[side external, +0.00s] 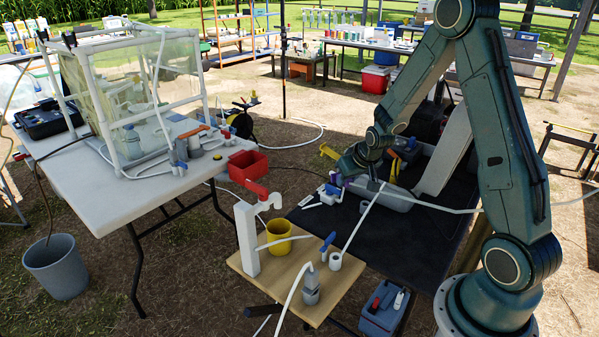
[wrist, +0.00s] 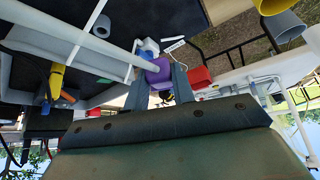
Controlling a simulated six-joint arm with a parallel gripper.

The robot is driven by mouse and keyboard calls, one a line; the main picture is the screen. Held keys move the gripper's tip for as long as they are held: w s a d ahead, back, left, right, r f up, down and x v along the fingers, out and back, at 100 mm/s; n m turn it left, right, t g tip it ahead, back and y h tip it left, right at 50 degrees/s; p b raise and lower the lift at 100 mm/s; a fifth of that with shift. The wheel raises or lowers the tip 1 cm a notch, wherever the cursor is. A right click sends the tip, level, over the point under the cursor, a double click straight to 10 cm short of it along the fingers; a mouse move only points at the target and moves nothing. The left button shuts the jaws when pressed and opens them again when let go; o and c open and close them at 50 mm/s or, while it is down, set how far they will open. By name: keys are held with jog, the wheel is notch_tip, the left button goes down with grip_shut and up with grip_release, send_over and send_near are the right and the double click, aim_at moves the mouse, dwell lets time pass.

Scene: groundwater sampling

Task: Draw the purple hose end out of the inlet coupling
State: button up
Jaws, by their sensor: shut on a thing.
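The purple hose end (wrist: 157,70) sits between the two dark fingers of my gripper (wrist: 159,82) in the wrist view, and the gripper is shut on it. A pale hose (wrist: 95,52) runs from it to the upper left. A blue and white fitting (wrist: 148,48), which looks like the inlet coupling, lies just beyond the purple end. I cannot tell whether the two are still joined. In the side view my gripper (side external: 346,172) is low over the dark mat, with a bit of purple (side external: 338,180) beside the blue and white fitting (side external: 330,193).
A pale hose (side external: 430,205) crosses the mat (side external: 400,235) towards my arm. A wooden board (side external: 285,262) with a white pump post (side external: 247,238), a yellow cup (side external: 279,236) and a blue-handled valve stands in front. A red bin (side external: 248,165) is left.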

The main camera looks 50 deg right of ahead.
jog(key=shift+d+r, duration=0.25)
jog(key=shift+d, duration=0.05)
jog(key=shift+s+f+n+t, duration=0.1)
jog(key=shift+f+n+t, duration=0.2)
jog(key=shift+t, duration=0.1)
jog(key=t, duration=0.2)
send_over(339, 225)
jog(key=s+a, duration=0.1)
jog(key=s, duration=0.1)
jog(key=shift+h, duration=0.3)
jog(key=f, duration=1)
jog(key=shift+s+f, duration=0.1)
jog(key=shift+s, duration=0.1)
jog(key=shift+f, duration=0.1)
jog(key=shift+f, duration=3.2)
jog(key=shift+f, duration=0.15)
jog(key=o, duration=0.9)
jog(key=shift+o, duration=0.2)
